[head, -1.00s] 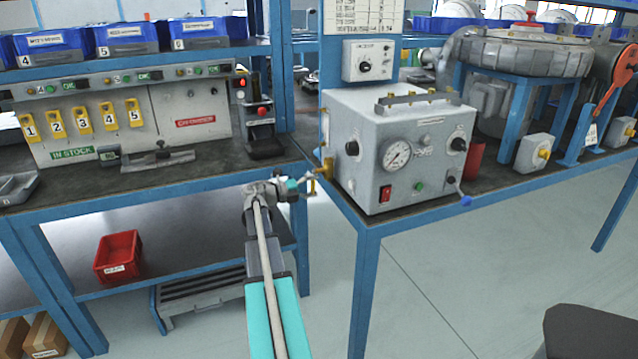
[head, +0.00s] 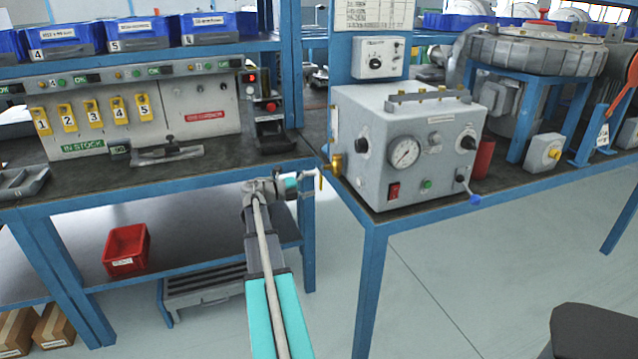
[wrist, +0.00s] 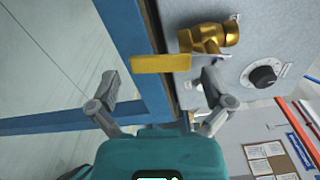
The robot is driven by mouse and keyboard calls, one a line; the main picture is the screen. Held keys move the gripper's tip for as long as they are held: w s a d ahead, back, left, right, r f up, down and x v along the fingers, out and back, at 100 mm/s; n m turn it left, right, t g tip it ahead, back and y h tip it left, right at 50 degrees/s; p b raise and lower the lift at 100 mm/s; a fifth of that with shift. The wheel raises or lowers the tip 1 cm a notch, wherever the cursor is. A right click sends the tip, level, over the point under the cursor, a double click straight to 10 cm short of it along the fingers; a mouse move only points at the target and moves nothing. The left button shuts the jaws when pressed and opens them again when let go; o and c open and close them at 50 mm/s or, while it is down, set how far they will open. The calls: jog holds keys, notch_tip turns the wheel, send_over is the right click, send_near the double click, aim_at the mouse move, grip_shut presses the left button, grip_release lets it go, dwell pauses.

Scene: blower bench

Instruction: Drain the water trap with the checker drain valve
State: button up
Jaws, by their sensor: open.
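The checker (head: 405,150) is a grey box with a round gauge, dark knobs and a red switch, on the right bench. Its brass drain valve (head: 335,165) sticks out of its left side, with a flat yellow lever (head: 321,180) hanging from it. In the wrist view the brass valve body (wrist: 205,38) is at the top and the lever (wrist: 160,63) extends left from it. My gripper (head: 308,186) is open and empty, just left of the lever. In the wrist view its fingertips (wrist: 160,82) are spread below the lever, apparently not gripping it. I cannot make out the water trap.
The blue bench frame (head: 372,235) runs beneath the checker. The left bench carries a panel with yellow tags (head: 92,110); a red bin (head: 126,250) is on the shelf below. The floor in front is clear.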

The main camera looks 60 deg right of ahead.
jog(key=v, duration=0.9)
jog(key=shift+w+a, duration=0.15)
jog(key=shift+a, duration=0.05)
dwell(0.4)
